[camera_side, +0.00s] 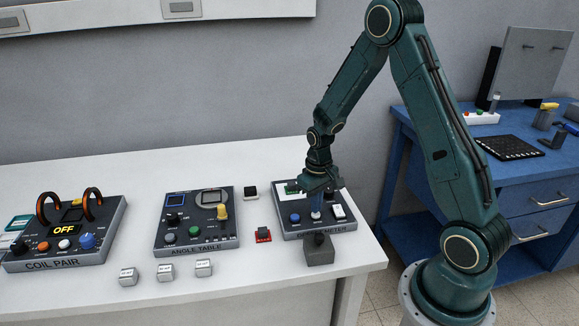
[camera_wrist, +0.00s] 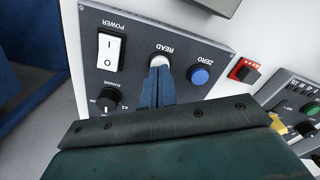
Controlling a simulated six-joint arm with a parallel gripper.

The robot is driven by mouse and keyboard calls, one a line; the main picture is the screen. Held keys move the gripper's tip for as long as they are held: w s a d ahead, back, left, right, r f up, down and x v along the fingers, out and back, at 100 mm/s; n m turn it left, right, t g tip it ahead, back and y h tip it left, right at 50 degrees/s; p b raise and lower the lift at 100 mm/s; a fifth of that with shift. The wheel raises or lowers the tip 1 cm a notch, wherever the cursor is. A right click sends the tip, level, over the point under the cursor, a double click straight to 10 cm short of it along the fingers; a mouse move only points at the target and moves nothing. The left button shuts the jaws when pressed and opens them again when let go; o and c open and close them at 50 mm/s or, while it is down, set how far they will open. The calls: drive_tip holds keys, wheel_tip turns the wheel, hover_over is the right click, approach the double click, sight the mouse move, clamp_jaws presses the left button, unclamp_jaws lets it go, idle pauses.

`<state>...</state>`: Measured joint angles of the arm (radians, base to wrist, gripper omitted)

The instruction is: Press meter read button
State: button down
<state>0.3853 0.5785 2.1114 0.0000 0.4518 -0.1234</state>
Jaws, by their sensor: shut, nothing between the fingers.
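The meter (camera_side: 288,235) is a dark grey console at the right end of the white bench; part of its label is hidden. In the wrist view, its panel (camera_wrist: 130,85) shows a white POWER rocker (camera_wrist: 111,52), a RANGE knob (camera_wrist: 107,100), a blue ZERO button (camera_wrist: 200,75) and a pale READ button (camera_wrist: 159,61). My gripper (camera_wrist: 157,82) is shut and empty, its blue fingers pointing down at the READ button and covering part of it. Whether the tips touch it cannot be told. In the side view, my gripper (camera_side: 316,212) is over the middle of the meter.
A grey block (camera_side: 319,252) stands in front of the meter. A small red-based switch (camera_side: 263,235) lies to its left, then the angle table (camera_side: 195,238) and the coil pair (camera_side: 62,258). Several small light blocks (camera_side: 165,273) lie along the front. A blue desk (camera_side: 535,170) stands at right.

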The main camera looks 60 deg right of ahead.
drive_tip(key=shift+f, duration=0.6)
idle(0.6)
drive_tip(key=shift+r, duration=3.2)
drive_tip(key=s+a+r+t, duration=0.1)
drive_tip(key=s+a+r, duration=0.15)
drive_tip(key=r, duration=0.25)
drive_tip(key=s+a+r+n+t, duration=0.1)
drive_tip(key=a+r, duration=0.2)
drive_tip(key=r, duration=0.2)
drive_tip(key=s+a+r+t, duration=0.1)
drive_tip(key=s+a+r, duration=0.1)
drive_tip(key=a+r, duration=0.15)
drive_tip(key=s+a+r+n+t, duration=0.1)
drive_tip(key=s+a+r, duration=0.1)
drive_tip(key=s, duration=0.4)
drive_tip(key=s+a+r+n+t, duration=0.1)
drive_tip(key=s+a+r, duration=0.2)
drive_tip(key=s+r, duration=0.2)
drive_tip(key=shift+s+a+r+t, duration=0.25)
drive_tip(key=shift+s+a+t, duration=0.05)
drive_tip(key=shift+s, duration=0.5)
